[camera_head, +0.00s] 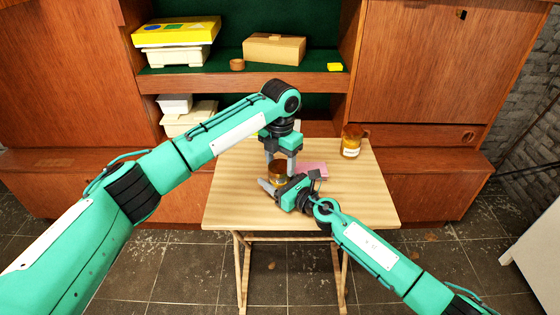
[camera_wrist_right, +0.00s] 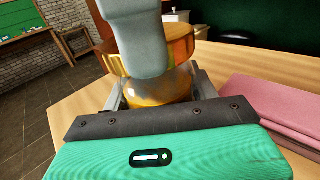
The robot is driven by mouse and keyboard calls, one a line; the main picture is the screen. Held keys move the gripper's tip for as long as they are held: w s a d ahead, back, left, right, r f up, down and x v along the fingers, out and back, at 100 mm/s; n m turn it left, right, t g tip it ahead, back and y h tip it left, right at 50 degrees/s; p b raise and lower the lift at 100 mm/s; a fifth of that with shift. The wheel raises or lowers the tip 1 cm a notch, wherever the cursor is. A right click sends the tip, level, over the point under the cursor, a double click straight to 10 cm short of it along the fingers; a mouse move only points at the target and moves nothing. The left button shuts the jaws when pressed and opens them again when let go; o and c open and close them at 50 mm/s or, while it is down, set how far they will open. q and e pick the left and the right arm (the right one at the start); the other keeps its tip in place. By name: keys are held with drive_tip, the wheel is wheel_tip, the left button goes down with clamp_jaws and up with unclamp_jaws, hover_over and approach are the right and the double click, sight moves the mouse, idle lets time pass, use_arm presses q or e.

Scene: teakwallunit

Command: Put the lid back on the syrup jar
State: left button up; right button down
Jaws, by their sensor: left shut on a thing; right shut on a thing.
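A small amber glass jar (camera_head: 279,180) stands near the middle of the wooden table, between my two grippers. My right gripper (camera_head: 272,183) is shut on its body from the side; the jar's amber glass also shows in the right wrist view (camera_wrist_right: 158,90). A wide golden-brown lid (camera_wrist_right: 182,46) is over the jar's mouth. My left gripper (camera_head: 280,162) points down from above and is shut on the lid. One grey left finger hides part of lid and jar in the right wrist view. I cannot tell whether the lid is fully seated.
Another amber jar with a white label (camera_head: 351,148) stands at the table's back right. A flat pink thing (camera_head: 313,169) lies just right of the held jar. The table's (camera_head: 235,200) front and left are clear. A wall unit (camera_head: 420,70) stands behind.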

use_arm(q)
drive_tip(key=shift+m, duration=0.4)
drive_tip(key=o, duration=0.9)
drive_tip(key=shift+r, duration=0.1)
drive_tip(key=shift+r, duration=2.2)
